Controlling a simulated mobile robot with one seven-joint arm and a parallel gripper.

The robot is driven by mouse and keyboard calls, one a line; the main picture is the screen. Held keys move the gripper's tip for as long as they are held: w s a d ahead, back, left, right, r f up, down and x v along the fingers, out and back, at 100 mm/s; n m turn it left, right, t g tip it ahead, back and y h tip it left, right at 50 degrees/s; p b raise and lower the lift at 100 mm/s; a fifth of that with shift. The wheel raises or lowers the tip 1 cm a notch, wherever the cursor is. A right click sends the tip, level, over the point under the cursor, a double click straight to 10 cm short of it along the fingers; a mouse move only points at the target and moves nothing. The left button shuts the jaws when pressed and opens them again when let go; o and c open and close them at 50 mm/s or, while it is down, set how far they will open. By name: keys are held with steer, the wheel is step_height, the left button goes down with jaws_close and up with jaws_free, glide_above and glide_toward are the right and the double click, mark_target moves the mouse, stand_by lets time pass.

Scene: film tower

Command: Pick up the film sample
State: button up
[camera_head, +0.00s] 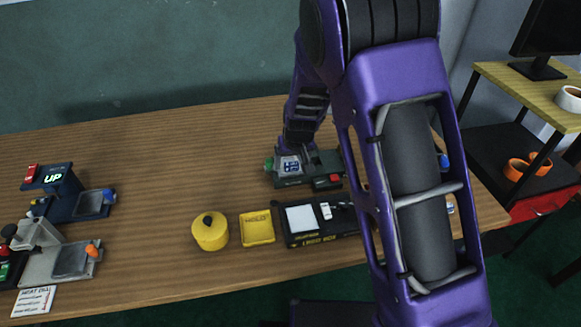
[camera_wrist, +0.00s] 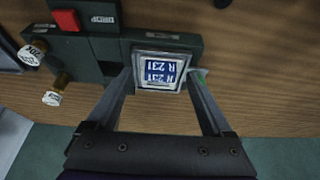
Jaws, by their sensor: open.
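The film sample (camera_wrist: 162,73) looks like a small square with a pale frame and a blue face with white "R 231" lettering. It sits on the end of a dark device (camera_wrist: 135,45). In the head view its blue and white face (camera_head: 290,165) shows just below my arm's end. My gripper (camera_wrist: 160,78) is open, with one finger on either side of the sample in the wrist view. Whether the fingers touch it, I cannot tell. In the head view the fingers are too small and dark to make out.
The device has a red button (camera_wrist: 66,20) and knobs. In front of it stand a yellow pot (camera_head: 210,232), a yellow "HOLD" tray (camera_head: 257,228) and a black tray (camera_head: 320,238) with a pale square. More devices (camera_head: 75,195) stand at the left. Bare wood lies between.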

steer(key=shift+w+f, duration=0.15)
steer(key=shift+f, duration=0.2)
steer(key=shift+c, duration=0.3)
